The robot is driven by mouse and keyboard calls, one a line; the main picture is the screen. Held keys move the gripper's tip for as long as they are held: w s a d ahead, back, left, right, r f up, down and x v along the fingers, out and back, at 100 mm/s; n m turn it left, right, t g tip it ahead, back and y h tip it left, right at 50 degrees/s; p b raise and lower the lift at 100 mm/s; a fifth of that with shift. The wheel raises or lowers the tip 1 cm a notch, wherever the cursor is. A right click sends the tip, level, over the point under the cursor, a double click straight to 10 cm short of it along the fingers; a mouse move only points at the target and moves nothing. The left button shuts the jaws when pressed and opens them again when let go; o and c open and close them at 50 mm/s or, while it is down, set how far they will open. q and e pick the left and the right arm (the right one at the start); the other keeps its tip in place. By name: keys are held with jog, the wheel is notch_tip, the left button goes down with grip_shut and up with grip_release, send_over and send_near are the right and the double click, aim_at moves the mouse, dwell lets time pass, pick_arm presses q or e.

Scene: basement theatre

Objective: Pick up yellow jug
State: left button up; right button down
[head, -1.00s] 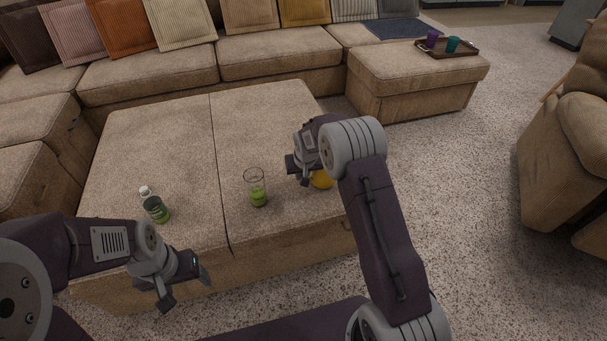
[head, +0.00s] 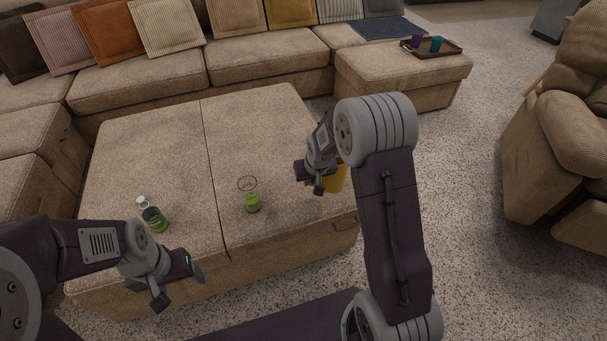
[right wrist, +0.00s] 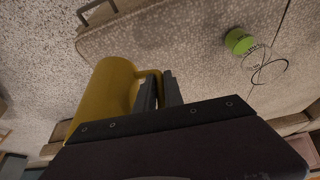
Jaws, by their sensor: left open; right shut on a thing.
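The yellow jug (head: 337,178) is at the right side of the beige ottoman, partly hidden behind my right gripper (head: 310,180) in the head view. In the right wrist view the jug (right wrist: 104,100) shows its body and a handle on its right side. My right gripper (right wrist: 158,90) is shut on that handle there. I cannot tell whether the jug touches the ottoman. My left gripper (head: 178,288) is open and empty, at the front edge of the ottoman, lower left.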

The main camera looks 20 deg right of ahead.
jog(key=shift+s+d+r+p, duration=0.25)
jog(key=shift+s+r, duration=0.2)
jog(key=shift+s, duration=0.15)
jog(key=shift+s+d+r+p, duration=0.15)
jog(key=shift+s+d+r, duration=0.1)
jog(key=shift+s+r, duration=0.25)
